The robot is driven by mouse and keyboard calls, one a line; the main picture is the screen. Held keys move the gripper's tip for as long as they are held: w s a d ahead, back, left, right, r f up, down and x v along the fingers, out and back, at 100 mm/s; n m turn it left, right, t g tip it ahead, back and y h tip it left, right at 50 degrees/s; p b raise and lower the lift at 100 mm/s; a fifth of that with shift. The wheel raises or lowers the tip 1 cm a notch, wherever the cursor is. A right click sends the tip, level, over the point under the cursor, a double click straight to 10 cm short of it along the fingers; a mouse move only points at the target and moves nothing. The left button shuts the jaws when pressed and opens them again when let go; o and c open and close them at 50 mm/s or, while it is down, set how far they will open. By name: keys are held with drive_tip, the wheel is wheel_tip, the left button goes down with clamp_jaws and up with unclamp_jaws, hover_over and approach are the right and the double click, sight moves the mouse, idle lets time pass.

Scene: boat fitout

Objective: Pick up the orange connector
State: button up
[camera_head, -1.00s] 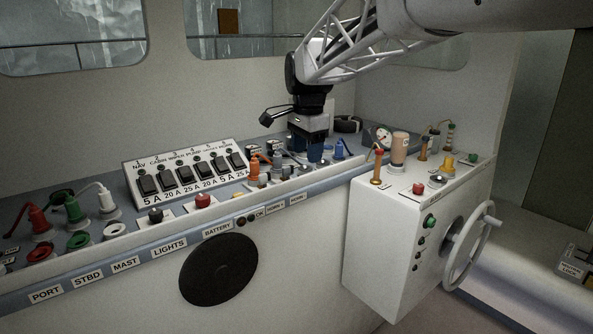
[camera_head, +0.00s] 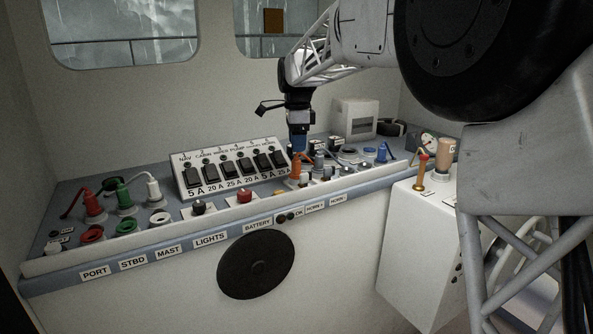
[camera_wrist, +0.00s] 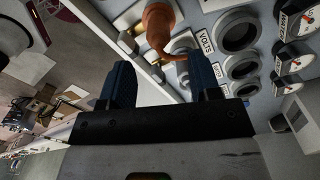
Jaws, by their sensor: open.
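The orange connector (camera_head: 295,166) stands on the console just right of the breaker panel. It also shows at the top of the wrist view (camera_wrist: 157,27), with an orange cable bending off to the right. My gripper (camera_head: 298,143) points down at the console, above and close behind the connector in the head view. In the wrist view my two blue fingers (camera_wrist: 161,82) are apart with nothing between them. The connector lies beyond the fingertips, roughly in line with the gap. I cannot tell how far off it is.
Grey and blue connectors (camera_head: 382,153) and round sockets crowd the console to the right. The breaker panel (camera_head: 232,167) is on the left. A white box (camera_head: 354,118) stands behind, and a white cabinet (camera_head: 420,235) juts out at the right. Gauges (camera_wrist: 288,62) line the wrist view's right edge.

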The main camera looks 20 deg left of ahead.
sight(296, 160)
drive_tip(key=shift+f, duration=1.3)
drive_tip(key=shift+f, duration=0.15)
drive_tip(key=shift+s+a+f, duration=0.1)
drive_tip(key=shift+f, duration=1.15)
drive_tip(key=shift+s+a+f, duration=0.1)
drive_tip(key=shift+f, duration=1.1)
drive_tip(key=c, duration=1)
drive_tip(key=shift+r, duration=5)
